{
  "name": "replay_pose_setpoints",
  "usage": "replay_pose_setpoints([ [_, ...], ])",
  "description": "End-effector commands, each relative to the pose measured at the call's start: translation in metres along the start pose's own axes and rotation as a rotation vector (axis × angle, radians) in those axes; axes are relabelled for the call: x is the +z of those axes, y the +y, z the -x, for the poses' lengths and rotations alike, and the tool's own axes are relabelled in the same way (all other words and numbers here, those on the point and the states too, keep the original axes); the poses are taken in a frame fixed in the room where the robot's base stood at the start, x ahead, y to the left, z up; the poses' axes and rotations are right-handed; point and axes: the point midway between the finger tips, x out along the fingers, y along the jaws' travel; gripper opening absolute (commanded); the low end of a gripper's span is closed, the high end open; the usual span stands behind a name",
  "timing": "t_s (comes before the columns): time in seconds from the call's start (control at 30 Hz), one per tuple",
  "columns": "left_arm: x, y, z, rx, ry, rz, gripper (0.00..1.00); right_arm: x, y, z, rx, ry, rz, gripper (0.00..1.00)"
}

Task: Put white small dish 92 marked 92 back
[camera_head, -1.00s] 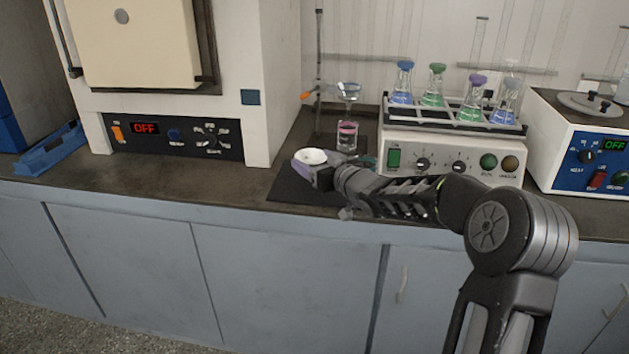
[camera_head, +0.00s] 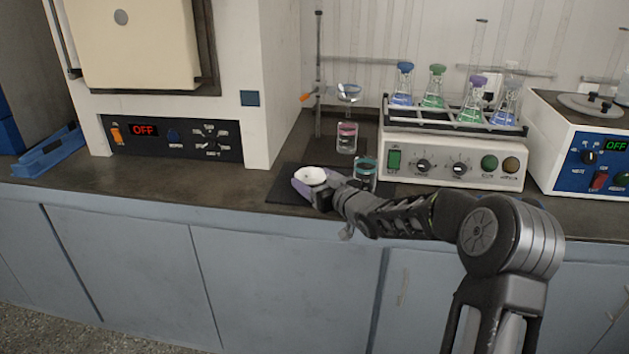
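The small white dish (camera_head: 315,175) is at the front of the bench, over the dark mat (camera_head: 284,194). My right gripper (camera_head: 312,186) reaches in from the right and is shut on the dish's near side. The dish looks about level. I cannot tell whether its underside touches the mat, and the mark on it is too small to read. My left gripper is out of view.
A glass beaker with a teal rim (camera_head: 365,173) stands just right of the gripper. A beaker with pink content (camera_head: 346,138) stands behind, by a stand (camera_head: 318,80). The shaker with flasks (camera_head: 452,158) is to the right, the furnace (camera_head: 175,138) to the left.

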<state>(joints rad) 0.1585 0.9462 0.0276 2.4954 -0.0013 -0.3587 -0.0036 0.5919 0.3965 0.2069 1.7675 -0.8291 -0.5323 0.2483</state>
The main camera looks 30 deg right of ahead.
Motion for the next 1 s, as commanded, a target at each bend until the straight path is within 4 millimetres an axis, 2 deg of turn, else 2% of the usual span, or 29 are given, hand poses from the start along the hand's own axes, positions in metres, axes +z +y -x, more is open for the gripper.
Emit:
replay_pose_setpoints([
  [0.03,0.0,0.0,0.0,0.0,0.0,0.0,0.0,0.001,0.0,0.0,0.0,-0.001,0.0,0.76],
  [0.27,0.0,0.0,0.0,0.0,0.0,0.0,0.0,0.001,0.0,0.0,0.0,-0.001,0.0,0.94],
  [0.63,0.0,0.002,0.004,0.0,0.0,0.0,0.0,-0.005,0.0,0.002,0.0,-0.001,0.0,0.94],
  [0.77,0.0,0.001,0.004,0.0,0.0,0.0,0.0,-0.004,0.001,0.017,0.002,-0.002,0.001,0.94],
  [1.0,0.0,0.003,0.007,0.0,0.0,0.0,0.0,-0.004,0.0,0.064,0.002,-0.002,0.001,0.94],
])
